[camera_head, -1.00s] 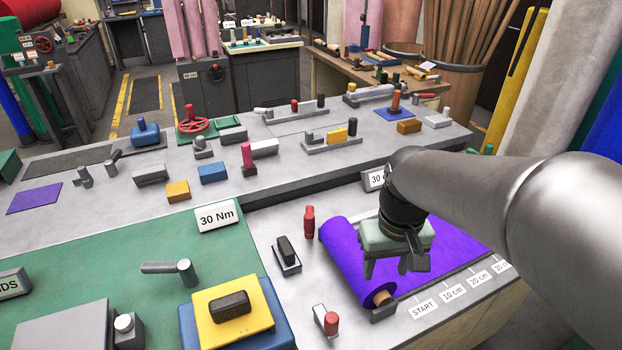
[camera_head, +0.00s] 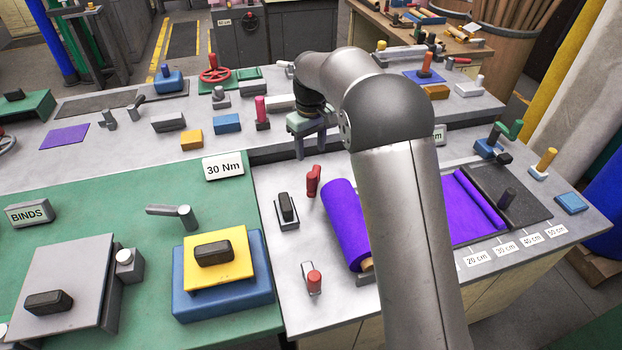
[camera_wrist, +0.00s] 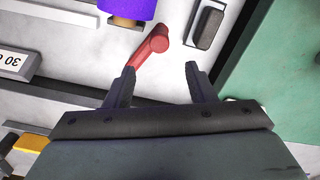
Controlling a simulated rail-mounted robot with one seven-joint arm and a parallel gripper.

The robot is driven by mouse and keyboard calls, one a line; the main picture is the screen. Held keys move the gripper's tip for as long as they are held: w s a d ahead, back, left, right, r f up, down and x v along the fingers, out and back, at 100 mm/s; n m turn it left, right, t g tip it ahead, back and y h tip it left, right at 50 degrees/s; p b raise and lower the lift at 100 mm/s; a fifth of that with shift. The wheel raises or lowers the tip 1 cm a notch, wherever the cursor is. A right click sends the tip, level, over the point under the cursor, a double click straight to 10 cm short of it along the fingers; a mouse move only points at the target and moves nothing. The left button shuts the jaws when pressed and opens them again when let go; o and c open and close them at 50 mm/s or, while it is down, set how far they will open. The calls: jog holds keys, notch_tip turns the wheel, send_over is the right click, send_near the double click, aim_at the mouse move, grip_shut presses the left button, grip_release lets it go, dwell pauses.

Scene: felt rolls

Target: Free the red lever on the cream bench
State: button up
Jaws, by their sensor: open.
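The red lever (camera_head: 313,181) stands on the pale bench top (camera_head: 281,262), left of the purple felt roll (camera_head: 342,222). In the wrist view the lever (camera_wrist: 152,46) has a round pivot end and an arm slanting toward my left fingertip. My gripper (camera_head: 311,148) is open and empty, behind the lever in the head view. In the wrist view my gripper (camera_wrist: 160,70) has its fingers apart, with the lever just beyond them, nearer the left finger. I cannot tell whether that finger touches it. The roll's end (camera_wrist: 126,10) shows above the lever.
A dark block on a grey plate (camera_head: 287,210) stands close left of the lever; it also shows in the wrist view (camera_wrist: 207,25). A red-topped peg (camera_head: 314,280) is nearer the front. My arm hides part of the felt.

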aim_at(311, 174)
notch_tip(311, 174, down, 12)
jog(key=shift+f+p, duration=0.15)
jog(key=shift+p, duration=0.75)
grip_shut()
